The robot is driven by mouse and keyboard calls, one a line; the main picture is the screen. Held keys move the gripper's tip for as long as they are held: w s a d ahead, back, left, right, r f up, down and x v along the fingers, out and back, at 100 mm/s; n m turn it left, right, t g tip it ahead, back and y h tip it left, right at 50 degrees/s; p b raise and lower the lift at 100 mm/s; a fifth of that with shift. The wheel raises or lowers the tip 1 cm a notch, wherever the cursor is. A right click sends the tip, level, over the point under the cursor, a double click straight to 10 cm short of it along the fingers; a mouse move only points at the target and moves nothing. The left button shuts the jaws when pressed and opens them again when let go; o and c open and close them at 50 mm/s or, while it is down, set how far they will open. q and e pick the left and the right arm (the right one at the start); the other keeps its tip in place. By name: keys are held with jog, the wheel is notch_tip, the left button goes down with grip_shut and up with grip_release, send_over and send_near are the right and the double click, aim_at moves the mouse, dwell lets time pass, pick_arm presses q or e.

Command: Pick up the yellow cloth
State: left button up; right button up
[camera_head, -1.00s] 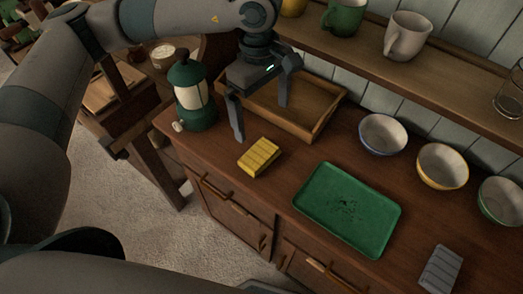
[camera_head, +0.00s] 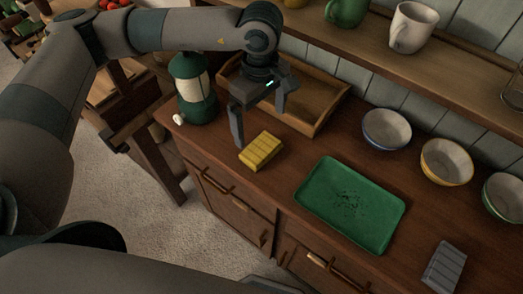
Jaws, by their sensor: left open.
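The yellow cloth (camera_head: 261,151) is a folded, ribbed block lying on the wooden counter, left of the green tray. My left gripper (camera_head: 259,127) hangs above and behind the cloth with its fingers pointing down. It is open and empty. Its nearer finger ends close to the cloth's back left edge; I cannot tell whether they touch. My right gripper is not in view.
A green tray (camera_head: 318,185) with dark crumbs lies right of the cloth. A wooden tray (camera_head: 318,117) is behind the gripper, a green lantern (camera_head: 195,107) to the left. Several bowls line the back, with a grey cloth (camera_head: 444,266) at front right.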

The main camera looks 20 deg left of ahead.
pick_arm(q)
send_over(261, 148)
notch_tip(261, 148, down, 4)
jog(key=shift+f+b, duration=0.25)
jog(key=shift+b, duration=0.1)
jog(key=shift+f, duration=0.45)
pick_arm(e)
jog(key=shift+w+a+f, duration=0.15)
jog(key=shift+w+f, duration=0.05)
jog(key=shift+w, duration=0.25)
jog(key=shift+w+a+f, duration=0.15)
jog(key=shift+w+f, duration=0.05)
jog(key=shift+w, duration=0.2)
pick_arm(q)
jog(key=shift+f, duration=0.15)
